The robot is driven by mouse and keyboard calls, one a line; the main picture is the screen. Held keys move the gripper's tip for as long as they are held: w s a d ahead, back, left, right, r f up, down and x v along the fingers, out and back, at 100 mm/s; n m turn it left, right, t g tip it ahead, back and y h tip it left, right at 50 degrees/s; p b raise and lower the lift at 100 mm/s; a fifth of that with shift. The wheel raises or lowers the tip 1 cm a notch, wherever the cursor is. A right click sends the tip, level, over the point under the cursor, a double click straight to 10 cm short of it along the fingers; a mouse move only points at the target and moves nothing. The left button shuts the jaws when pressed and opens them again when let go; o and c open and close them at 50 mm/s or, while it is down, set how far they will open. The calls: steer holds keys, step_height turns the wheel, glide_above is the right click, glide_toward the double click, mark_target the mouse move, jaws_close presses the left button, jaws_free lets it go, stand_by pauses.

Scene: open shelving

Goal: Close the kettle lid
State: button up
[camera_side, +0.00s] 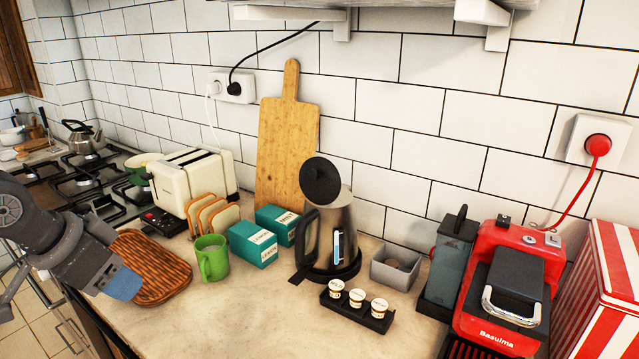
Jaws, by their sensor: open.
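The electric kettle (341,228) stands on its black base in the middle of the counter, upright, with its black handle on the left side. Its round black lid (321,183) stands up open above the body, its disc facing the camera. My gripper (122,283) is at the left, over the counter's front edge, by the ribbed wooden board. It is open, with a blue tip showing, and nothing is seen in it. It is well apart from the kettle, to its left.
A green mug (211,258), teal boxes (252,245) and toast stand between my gripper and the kettle. A black tray of small cups (356,307) sits in front of the kettle. A grey box (396,270) and red coffee machine (507,290) are right. The front counter is clear.

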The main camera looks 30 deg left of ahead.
steer(key=shift+c, duration=0.7)
steer(key=w+d+n+t, duration=0.1)
steer(key=w, duration=0.2)
steer(key=w+d+r+n+t+h, duration=0.1)
steer(key=w+n, duration=0.1)
steer(key=w, duration=0.1)
steer(key=w+d+n+t, duration=0.1)
steer(key=w+n, duration=0.1)
steer(key=w, duration=0.1)
steer(key=shift+w+d+r, duration=0.1)
steer(key=shift+w+r, duration=0.15)
steer(key=shift+r, duration=0.05)
steer(key=c, duration=0.6)
steer(key=w+n+t, duration=0.2)
steer(key=w+n, duration=0.1)
steer(key=w+d+r+n+t, duration=0.1)
steer(key=w+n+t, duration=0.1)
steer(key=w+n, duration=0.2)
steer(key=w+d+r+n+t, duration=0.1)
steer(key=w+n+t, duration=0.1)
steer(key=w+n, duration=0.2)
steer(key=shift+w+d+r, duration=0.1)
steer(key=shift+w, duration=0.1)
jaws_close()
steer(key=n+t+y, duration=0.1)
steer(key=n, duration=0.1)
glide_toward(312, 175)
steer(key=x, duration=0.7)
steer(key=shift+w, duration=0.25)
